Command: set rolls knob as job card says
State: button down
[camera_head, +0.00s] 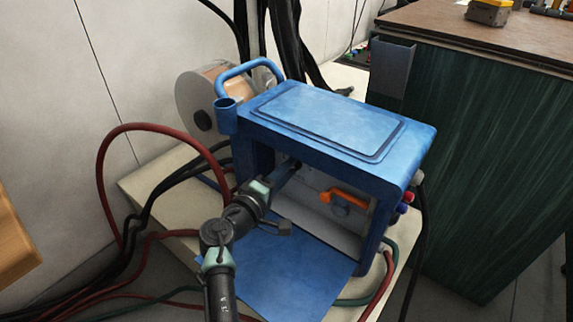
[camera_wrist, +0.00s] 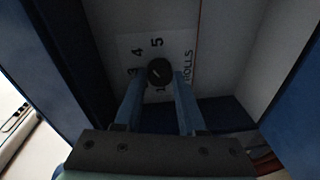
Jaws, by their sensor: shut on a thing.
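The rolls knob (camera_wrist: 159,72) is a small round black knob on a pale panel in the wrist view. My gripper (camera_wrist: 160,84) is shut on the knob, one blue finger on each side. In the head view my gripper (camera_head: 287,176) reaches into the open side of the blue wire feeder (camera_head: 335,118), and the knob is hidden there. I see no job card.
An orange lever (camera_head: 347,198) sits inside the feeder, right of my gripper. A blue flap (camera_head: 290,262) lies below the opening. A wire spool (camera_head: 197,100) stands behind. Red and black cables (camera_head: 110,170) run at left. A dark green workbench (camera_head: 470,170) stands at right.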

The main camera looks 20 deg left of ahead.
jog(key=shift+n+p, duration=0.35)
jog(key=shift+n, duration=0.15)
dwell(0.3)
jog(key=c, duration=0.5)
grip_release()
jog(key=shift+s, duration=0.1)
jog(key=p+v, duration=0.6)
jog(key=v, duration=0.7)
jog(key=shift+r, duration=0.1)
